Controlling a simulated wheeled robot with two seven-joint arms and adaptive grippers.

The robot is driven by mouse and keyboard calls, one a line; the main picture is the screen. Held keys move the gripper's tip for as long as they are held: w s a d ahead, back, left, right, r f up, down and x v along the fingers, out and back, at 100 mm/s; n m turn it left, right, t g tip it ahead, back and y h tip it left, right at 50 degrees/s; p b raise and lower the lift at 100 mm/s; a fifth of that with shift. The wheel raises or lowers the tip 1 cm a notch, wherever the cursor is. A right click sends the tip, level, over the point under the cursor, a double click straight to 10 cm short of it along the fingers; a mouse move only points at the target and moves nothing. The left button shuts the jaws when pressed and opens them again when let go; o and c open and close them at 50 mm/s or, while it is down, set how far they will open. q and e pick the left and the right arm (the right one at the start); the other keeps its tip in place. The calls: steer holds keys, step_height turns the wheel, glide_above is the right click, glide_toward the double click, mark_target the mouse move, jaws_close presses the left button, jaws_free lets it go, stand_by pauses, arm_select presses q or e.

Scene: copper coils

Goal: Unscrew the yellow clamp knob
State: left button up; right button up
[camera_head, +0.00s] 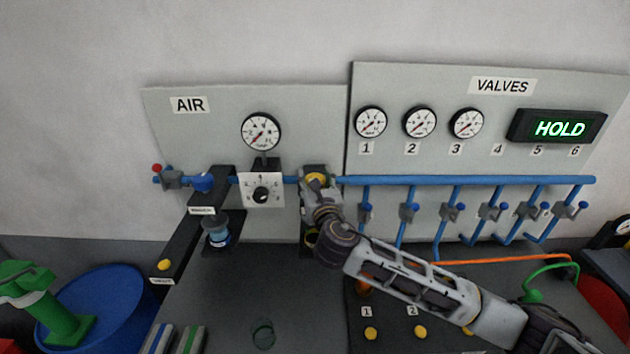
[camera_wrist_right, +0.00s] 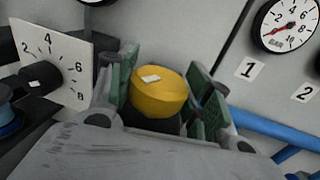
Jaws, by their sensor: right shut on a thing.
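The yellow clamp knob (camera_wrist_right: 158,92) is round, with a small white mark on its top. It sits between the green-padded fingers of my right gripper (camera_wrist_right: 160,95), which is shut on it. In the head view the knob (camera_head: 317,180) shows on the blue pipe line, just right of the white dial plate. My right gripper (camera_head: 317,190) reaches it from below right and hides part of it and its mount. My left gripper is not in view.
The white dial plate (camera_head: 262,190) with a black knob stands close left. Blue valve pipes (camera_head: 470,181) run to the right. The AIR gauge (camera_head: 261,132) is above. A blue-topped filter cup (camera_head: 217,232) hangs at left. The middle bench top is mostly clear.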

steer(key=shift+n+g+y, duration=0.9)
steer(key=shift+n+y, duration=0.8)
steer(key=shift+y, duration=0.8)
steer(key=shift+r+n+g+y, duration=0.1)
steer(key=shift+n+g+y, duration=1.9)
steer(key=shift+y, duration=0.5)
steer(key=shift+n+g+y+b, duration=0.35)
steer(key=shift+n+g+y, duration=0.55)
steer(key=shift+g, duration=0.1)
steer(key=shift+n+g+y+b, duration=0.45)
steer(key=shift+n+g, duration=0.15)
steer(key=shift+g, duration=0.2)
steer(key=shift+n+g+y+b, duration=0.75)
steer(key=shift+n+g+b, duration=0.65)
steer(key=shift+g+b, duration=0.55)
steer(key=n+g+b, duration=0.3)
steer(key=g+b, duration=0.2)
steer(key=shift+y+b, duration=0.3)
steer(key=shift+n+g+b, duration=0.3)
steer(key=shift+g+b, duration=0.05)
steer(key=shift+b, duration=0.05)
steer(key=shift+g+b, duration=0.3)
steer(key=o, duration=1.1)
steer(key=shift+c, duration=0.2)
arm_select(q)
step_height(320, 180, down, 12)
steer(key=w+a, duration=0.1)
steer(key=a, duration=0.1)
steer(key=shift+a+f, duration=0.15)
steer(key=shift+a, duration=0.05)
